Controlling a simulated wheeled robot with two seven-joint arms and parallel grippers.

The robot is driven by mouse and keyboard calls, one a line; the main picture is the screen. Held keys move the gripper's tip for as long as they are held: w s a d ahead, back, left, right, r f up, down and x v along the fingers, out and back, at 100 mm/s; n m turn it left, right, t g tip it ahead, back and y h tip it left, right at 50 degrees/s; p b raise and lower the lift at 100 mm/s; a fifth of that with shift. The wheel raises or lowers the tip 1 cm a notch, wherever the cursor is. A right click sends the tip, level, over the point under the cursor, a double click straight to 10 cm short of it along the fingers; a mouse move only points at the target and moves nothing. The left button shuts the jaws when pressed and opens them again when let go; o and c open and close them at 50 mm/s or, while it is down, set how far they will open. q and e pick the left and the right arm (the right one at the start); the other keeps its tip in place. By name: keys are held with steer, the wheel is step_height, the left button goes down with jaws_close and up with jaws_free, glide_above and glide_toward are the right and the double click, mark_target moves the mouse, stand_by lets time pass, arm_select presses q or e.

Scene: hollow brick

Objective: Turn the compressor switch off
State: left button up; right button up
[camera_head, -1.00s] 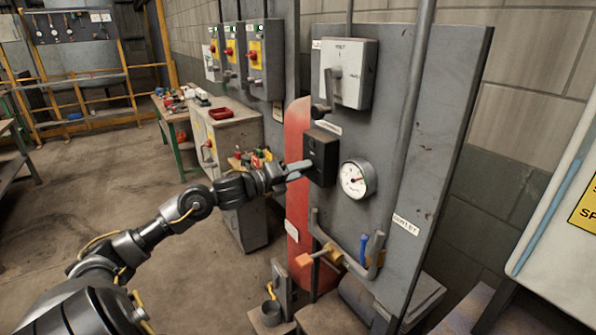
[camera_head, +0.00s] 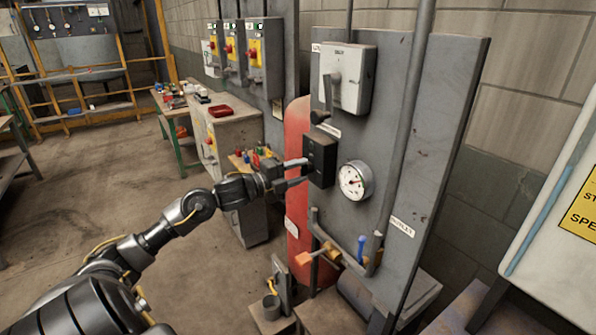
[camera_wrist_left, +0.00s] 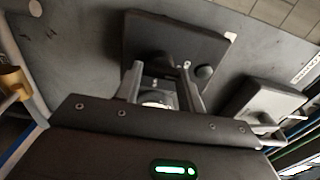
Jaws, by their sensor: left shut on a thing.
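The compressor switch is a small black box (camera_head: 321,158) on the grey panel, below a white label. In the left wrist view its dark square face (camera_wrist_left: 205,42) carries a dark knob (camera_wrist_left: 158,62) and a round button at its right. My left gripper (camera_head: 302,173) reaches in from the left, up against the front of the box. In the left wrist view its two fingers (camera_wrist_left: 162,86) stand on either side of the knob and are shut on it. The fingers partly hide the knob, and its exact setting is hard to read. My right gripper is out of view.
A grey isolator box (camera_head: 346,77) with a lever sits above the switch. A round gauge (camera_head: 356,181) is just to its right. A vertical conduit (camera_head: 408,120) runs down the panel.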

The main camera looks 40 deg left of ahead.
arm_select(q)
steer(key=shift+a+r, duration=0.1)
stand_by(0.3)
steer(key=o, duration=1)
steer(key=shift+s+f, duration=0.2)
steer(key=shift+s, duration=0.1)
steer(key=shift+b+v, duration=1.8)
steer(key=shift+v, duration=3.3)
steer(key=shift+r, duration=0.1)
